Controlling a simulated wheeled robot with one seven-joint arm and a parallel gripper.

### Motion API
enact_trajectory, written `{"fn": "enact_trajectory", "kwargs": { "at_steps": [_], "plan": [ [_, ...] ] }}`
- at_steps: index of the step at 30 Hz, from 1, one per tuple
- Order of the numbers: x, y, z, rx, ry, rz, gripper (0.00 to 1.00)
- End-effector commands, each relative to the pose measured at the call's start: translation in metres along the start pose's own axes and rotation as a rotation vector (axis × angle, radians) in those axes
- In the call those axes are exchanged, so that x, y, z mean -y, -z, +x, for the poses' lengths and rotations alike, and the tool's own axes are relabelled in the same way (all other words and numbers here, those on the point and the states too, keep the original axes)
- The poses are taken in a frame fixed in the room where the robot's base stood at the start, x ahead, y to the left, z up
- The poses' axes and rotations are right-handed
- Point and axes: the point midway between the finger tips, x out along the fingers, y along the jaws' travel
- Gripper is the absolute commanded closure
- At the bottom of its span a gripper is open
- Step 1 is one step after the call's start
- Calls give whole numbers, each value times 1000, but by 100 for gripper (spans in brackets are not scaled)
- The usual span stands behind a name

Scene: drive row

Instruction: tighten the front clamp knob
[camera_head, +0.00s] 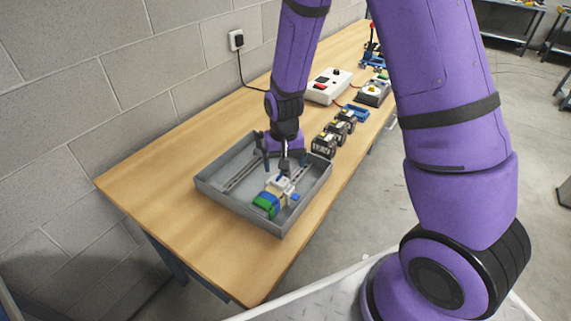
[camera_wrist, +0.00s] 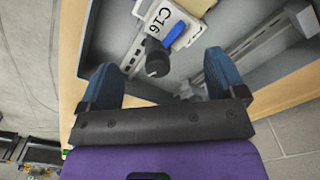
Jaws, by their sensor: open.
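In the head view my gripper (camera_head: 276,166) points down into the grey tray (camera_head: 213,193), above the rails. The knob is not clear there, as the gripper and small parts crowd it.
The tray holds a green block (camera_head: 265,204) and other small blocks. A second rail (camera_wrist: 250,52) lies to the right in the wrist view. Black units (camera_head: 325,144) and a white box (camera_head: 328,86) stand farther along the wooden table (camera_head: 140,180). The table's near left end is clear.

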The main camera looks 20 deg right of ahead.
Motion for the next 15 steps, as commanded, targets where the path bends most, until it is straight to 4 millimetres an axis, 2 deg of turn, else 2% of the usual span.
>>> {"fn": "enact_trajectory", "kwargs": {
  "at_steps": [15],
  "plan": [
    [0, 0, -36, -3, 1, -1, 11]
  ]
}}
